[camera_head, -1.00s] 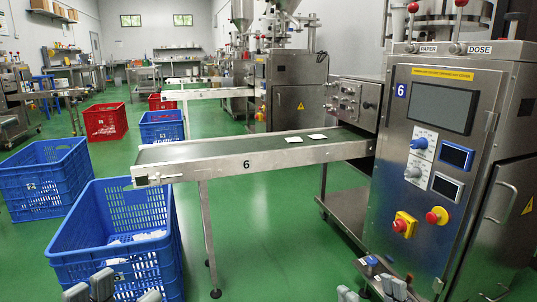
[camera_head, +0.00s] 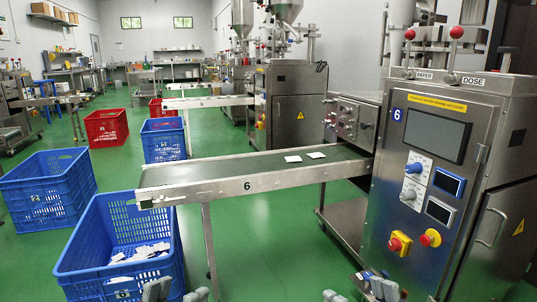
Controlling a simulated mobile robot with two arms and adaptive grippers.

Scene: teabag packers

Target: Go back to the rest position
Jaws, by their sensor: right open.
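My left gripper (camera_head: 176,292) shows only in part at the bottom edge, just right of the near blue crate's front corner. Its grey parts stand apart, but its fingertips are not clear. My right gripper (camera_head: 357,292) shows in part at the bottom edge, in front of the packing machine, open with nothing seen in it. The near blue crate (camera_head: 83,237) stands on the floor below the belt's end, with several white teabag packets (camera_head: 143,252) inside.
Conveyor 6 (camera_head: 220,188) carries two white packets (camera_head: 305,157). The packing machine (camera_head: 432,170) stands close on the right. Another blue crate (camera_head: 45,195) and a red crate (camera_head: 106,127) stand at left. Green floor is clear below the conveyor.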

